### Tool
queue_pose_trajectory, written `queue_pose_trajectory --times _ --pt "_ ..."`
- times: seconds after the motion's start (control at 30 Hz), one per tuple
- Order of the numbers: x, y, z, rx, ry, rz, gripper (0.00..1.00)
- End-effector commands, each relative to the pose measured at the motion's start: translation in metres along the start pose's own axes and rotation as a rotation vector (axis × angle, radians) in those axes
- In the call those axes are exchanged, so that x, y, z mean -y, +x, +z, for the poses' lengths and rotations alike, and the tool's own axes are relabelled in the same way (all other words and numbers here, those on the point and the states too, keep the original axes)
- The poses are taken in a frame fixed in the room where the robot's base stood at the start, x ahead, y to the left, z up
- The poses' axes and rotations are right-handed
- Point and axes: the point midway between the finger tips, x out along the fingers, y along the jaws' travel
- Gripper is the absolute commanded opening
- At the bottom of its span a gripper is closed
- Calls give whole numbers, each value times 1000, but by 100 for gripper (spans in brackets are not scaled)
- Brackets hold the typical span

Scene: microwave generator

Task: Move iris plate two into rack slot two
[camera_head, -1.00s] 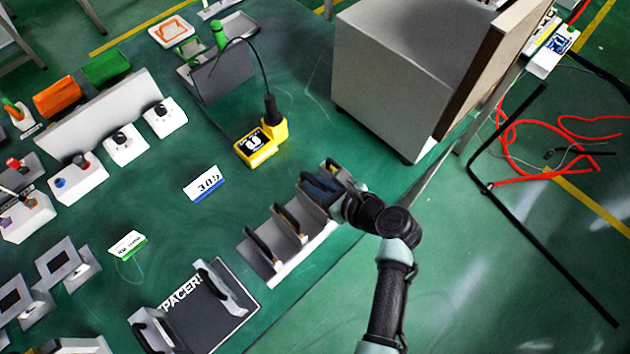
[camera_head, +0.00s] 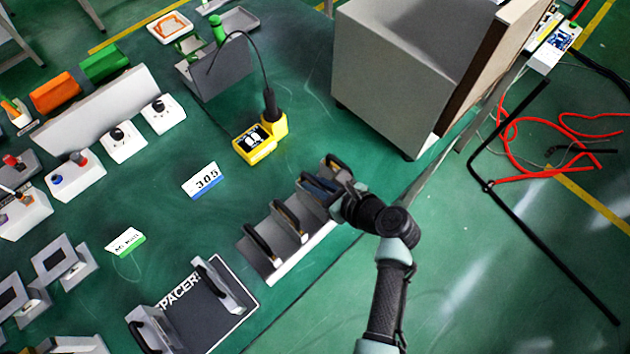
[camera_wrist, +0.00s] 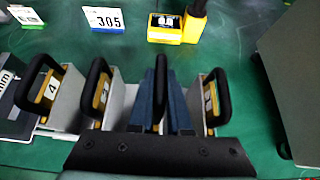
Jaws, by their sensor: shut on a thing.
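The grey rack (camera_head: 288,267) stands near the table's right edge with several upright plates in a row, each with a black loop handle. My gripper (camera_head: 320,188) is over the rack. In the wrist view its blue fingers (camera_wrist: 160,105) are shut on the black handle (camera_wrist: 160,72) of a plate. That plate's number is hidden, and I cannot tell whether it is fully seated. To its left are a plate marked 4 (camera_wrist: 52,88) and another plate (camera_wrist: 101,92) with an unclear label. To its right stands one more plate (camera_wrist: 210,100), close to the fingers.
A large grey box (camera_head: 390,80) with an open door is behind the rack on the right. A yellow meter (camera_head: 255,143) and a 305 card (camera_head: 203,181) lie to the left. A spacer tray (camera_head: 235,311) is in front. Green table between them is clear.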

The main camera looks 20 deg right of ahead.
Motion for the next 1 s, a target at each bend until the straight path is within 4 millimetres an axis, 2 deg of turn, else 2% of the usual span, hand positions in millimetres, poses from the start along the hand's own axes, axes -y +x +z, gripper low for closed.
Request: queue_pose_trajectory --times 0.8,0.83,1.0 --pt "1 9 -12 2 -2 -1 0" --pt "1 8 -12 2 -2 -1 20" --pt "0 8 -12 1 -1 0 50"
